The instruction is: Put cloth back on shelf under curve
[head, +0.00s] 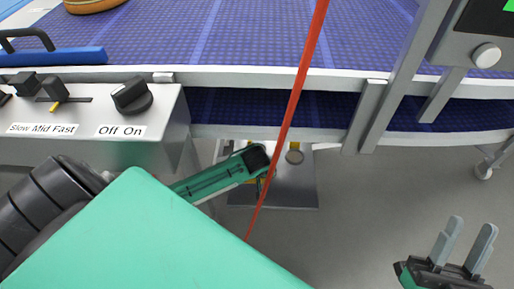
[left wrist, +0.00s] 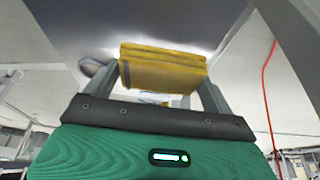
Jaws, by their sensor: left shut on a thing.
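A folded yellow cloth (left wrist: 163,72) is between the two grey fingers of my left gripper (left wrist: 158,84) in the left wrist view, and the gripper is shut on it. In the head view the left arm reaches in below the conveyor; the fingers there are largely hidden. Small yellow patches (head: 295,145) show there beside a grey metal plate (head: 302,190), which may be the shelf, low under the conveyor. I cannot tell whether the cloth touches it. My right gripper (head: 466,232) is open and empty at the lower right, over the floor.
The blue conveyor (head: 250,35) with a pale edge runs above. A control box (head: 85,115) with knobs stands at left. A red cord (head: 290,105) hangs across the view, close to the left arm. Metal struts (head: 405,75) stand at right. The floor (head: 360,215) at lower right is clear.

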